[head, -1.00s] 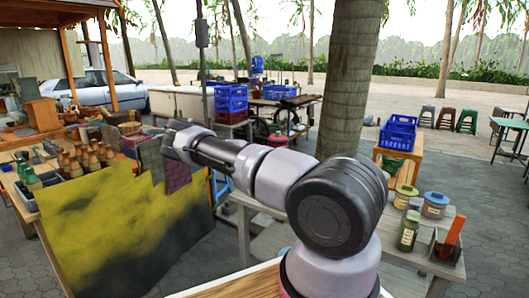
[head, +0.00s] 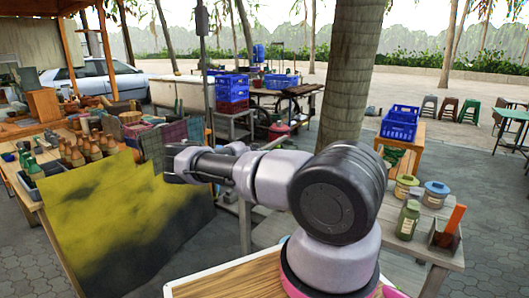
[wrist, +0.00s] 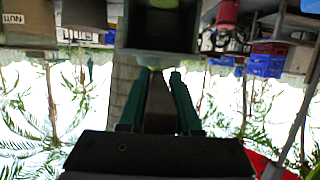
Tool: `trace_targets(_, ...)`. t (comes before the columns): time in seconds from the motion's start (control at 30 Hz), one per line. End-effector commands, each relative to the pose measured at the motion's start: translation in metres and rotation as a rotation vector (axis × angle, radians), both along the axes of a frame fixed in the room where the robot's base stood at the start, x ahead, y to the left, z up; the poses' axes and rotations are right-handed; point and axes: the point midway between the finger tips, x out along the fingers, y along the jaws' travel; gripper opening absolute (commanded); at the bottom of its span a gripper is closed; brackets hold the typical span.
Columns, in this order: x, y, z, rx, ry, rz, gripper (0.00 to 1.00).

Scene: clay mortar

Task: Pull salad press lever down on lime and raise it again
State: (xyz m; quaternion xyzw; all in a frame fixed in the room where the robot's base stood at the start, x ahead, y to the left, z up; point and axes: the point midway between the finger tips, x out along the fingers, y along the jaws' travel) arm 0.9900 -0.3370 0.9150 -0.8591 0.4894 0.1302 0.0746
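My gripper (head: 172,166) reaches left in the head view, above the yellow-and-dark cloth side of the left stall, and is seen from behind the arm. In the wrist view, which looks upside down, its two dark green fingers (wrist: 166,74) lean toward each other with a gap between their tips. A dark box-like shape (wrist: 160,28) lies beyond the tips, with a small yellow-green patch (wrist: 156,70) near the left tip. I cannot tell whether these are the salad press and the lime. I cannot make out a lever in either view.
A stall table (head: 50,185) with several bottles stands at left. At right, a grey table (head: 425,245) holds jars and a green bottle (head: 408,220). A wooden board (head: 230,280) lies in front. A tree trunk (head: 348,80) and blue crates (head: 231,88) stand behind.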

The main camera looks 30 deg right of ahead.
Motion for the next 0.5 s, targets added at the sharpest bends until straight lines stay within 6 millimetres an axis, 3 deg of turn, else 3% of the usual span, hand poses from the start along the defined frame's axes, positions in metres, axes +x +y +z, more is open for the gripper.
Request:
trace_targets(0.37, -0.001, 0.000, 0.000, 0.000, 0.001, -0.002, 0.57)
trace_targets(0.5, -0.006, 0.010, 0.004, -0.001, 0.000, -0.001, 0.57)
